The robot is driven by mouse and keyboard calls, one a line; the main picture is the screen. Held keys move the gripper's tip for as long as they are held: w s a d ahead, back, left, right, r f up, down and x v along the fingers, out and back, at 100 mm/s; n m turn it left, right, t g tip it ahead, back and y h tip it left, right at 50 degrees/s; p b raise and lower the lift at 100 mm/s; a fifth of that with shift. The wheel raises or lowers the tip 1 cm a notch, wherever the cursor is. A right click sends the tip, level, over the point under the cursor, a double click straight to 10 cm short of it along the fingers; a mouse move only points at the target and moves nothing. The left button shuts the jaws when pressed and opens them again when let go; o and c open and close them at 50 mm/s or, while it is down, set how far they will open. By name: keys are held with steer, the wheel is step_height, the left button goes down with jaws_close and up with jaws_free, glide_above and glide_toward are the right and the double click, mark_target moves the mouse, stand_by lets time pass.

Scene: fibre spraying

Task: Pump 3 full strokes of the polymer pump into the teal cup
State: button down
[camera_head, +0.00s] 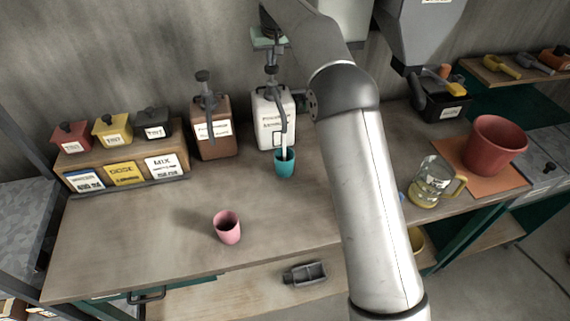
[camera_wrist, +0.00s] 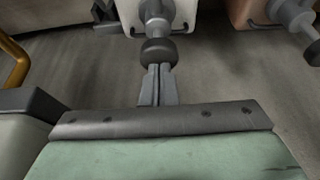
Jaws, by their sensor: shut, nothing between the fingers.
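The polymer pump (camera_head: 274,122) is a white bottle with a grey pump head and a dark round knob. The knob (camera_wrist: 158,52) shows in the wrist view. The teal cup (camera_head: 285,168) stands upright on the bench in front of the bottle, below its spout. A pale streak (camera_head: 284,143) runs from the spout to the cup; the cup's contents are too small to tell. My gripper (camera_head: 271,57) is above the pump head. Its fingers (camera_wrist: 158,72) are shut together, empty, with tips at the knob; whether they touch it I cannot tell.
A brown pump bottle (camera_head: 213,128) stands just left of the white one. A pink cup (camera_head: 227,227) stands near the bench front. A rack with bins (camera_head: 125,160) is at left. A glass jug (camera_head: 432,182) and a red pot (camera_head: 494,146) are at right, beyond my arm.

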steer(key=shift+f+b, duration=0.65)
steer(key=shift+f, duration=0.65)
steer(key=shift+r, duration=0.1)
steer(key=shift+r+p, duration=1.15)
steer(key=shift+p, duration=0.15)
steer(key=shift+r, duration=1)
steer(key=shift+f, duration=0.15)
